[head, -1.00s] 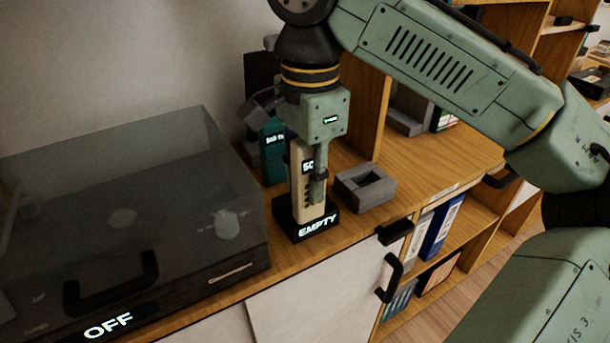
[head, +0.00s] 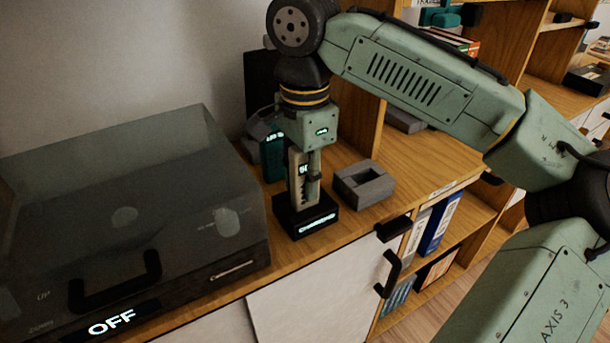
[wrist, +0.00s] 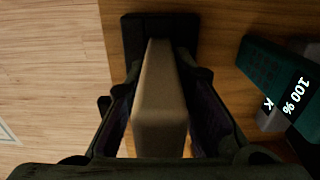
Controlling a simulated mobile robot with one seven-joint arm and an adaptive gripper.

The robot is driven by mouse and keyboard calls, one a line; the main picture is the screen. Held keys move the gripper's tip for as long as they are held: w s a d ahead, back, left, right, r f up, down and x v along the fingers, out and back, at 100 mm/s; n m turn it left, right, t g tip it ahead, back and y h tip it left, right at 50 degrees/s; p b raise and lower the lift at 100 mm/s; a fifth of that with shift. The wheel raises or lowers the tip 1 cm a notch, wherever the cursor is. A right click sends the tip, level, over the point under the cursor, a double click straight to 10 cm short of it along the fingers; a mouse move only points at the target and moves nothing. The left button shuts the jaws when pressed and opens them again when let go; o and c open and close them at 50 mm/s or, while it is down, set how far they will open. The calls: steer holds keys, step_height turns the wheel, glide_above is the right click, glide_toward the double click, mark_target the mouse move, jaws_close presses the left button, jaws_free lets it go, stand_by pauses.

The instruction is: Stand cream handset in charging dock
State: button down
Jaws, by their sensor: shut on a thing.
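The cream handset (head: 296,186) stands upright with its lower end in the black charging dock (head: 307,220) on the wooden cabinet top. The dock's front display is lit with a word that looks like "CHARGING". My gripper (head: 305,190) points down and is shut on the handset. In the wrist view the handset (wrist: 160,105) lies between the two dark fingers of my gripper (wrist: 160,110), and the dock (wrist: 145,28) shows at its far end. The handset's lowest part is hidden inside the dock.
A teal handset (head: 272,155) stands behind in a grey holder; its screen reads 100% in the wrist view (wrist: 285,85). An empty grey holder (head: 364,186) sits right of the dock. A lidded turntable (head: 130,200) marked OFF fills the left. Black door handles (head: 391,275) jut from the cabinet front.

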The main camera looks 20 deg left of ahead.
mark_target(298, 160)
steer(key=c, duration=1.4)
jaws_free()
step_height(298, 160, up, 8)
steer(key=shift+f, duration=0.1)
steer(key=shift+f, duration=0.1)
